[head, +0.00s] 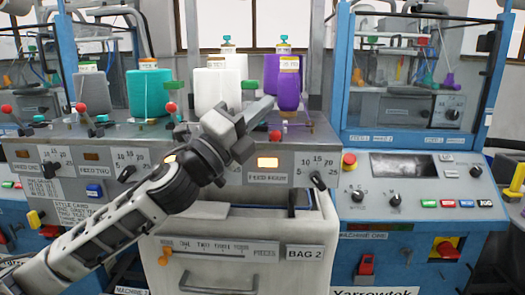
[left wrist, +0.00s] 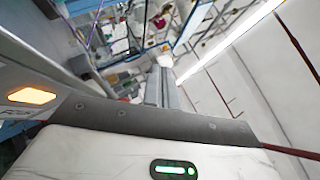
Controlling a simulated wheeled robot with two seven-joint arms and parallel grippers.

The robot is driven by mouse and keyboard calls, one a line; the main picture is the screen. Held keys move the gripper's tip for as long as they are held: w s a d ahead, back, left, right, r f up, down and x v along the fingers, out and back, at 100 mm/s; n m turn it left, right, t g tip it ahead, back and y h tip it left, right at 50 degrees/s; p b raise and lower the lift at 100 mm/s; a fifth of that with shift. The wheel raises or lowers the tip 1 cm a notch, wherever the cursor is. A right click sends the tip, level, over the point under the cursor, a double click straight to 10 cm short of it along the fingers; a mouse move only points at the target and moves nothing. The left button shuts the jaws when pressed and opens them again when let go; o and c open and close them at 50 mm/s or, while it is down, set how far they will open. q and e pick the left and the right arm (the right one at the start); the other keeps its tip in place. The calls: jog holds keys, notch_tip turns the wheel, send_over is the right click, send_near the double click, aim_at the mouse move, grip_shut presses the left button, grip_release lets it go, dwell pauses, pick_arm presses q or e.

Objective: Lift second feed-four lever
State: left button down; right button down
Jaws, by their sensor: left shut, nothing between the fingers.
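The feed-four lever with its red ball knob (head: 275,135) stands on the grey feed panel of the near machine, above the feed-four label (head: 268,177) and a lit amber lamp (head: 268,162). The ball sits low, near the panel top. My left gripper (head: 264,107) is shut and empty. In the head view its fingers point up and right, just above and left of the knob; contact cannot be told. In the left wrist view the fingers (left wrist: 165,88) show end-on, with an amber lamp (left wrist: 32,96) at left. My right gripper is out of view.
Other red-knobbed levers (head: 80,107) (head: 171,107) stand to the left. Behind are teal (head: 148,92), white (head: 232,72) and purple (head: 288,90) yarn cones. A dial (head: 318,180) is at right. Below is a bin marked Bag 2 (head: 303,253); a blue machine stands right.

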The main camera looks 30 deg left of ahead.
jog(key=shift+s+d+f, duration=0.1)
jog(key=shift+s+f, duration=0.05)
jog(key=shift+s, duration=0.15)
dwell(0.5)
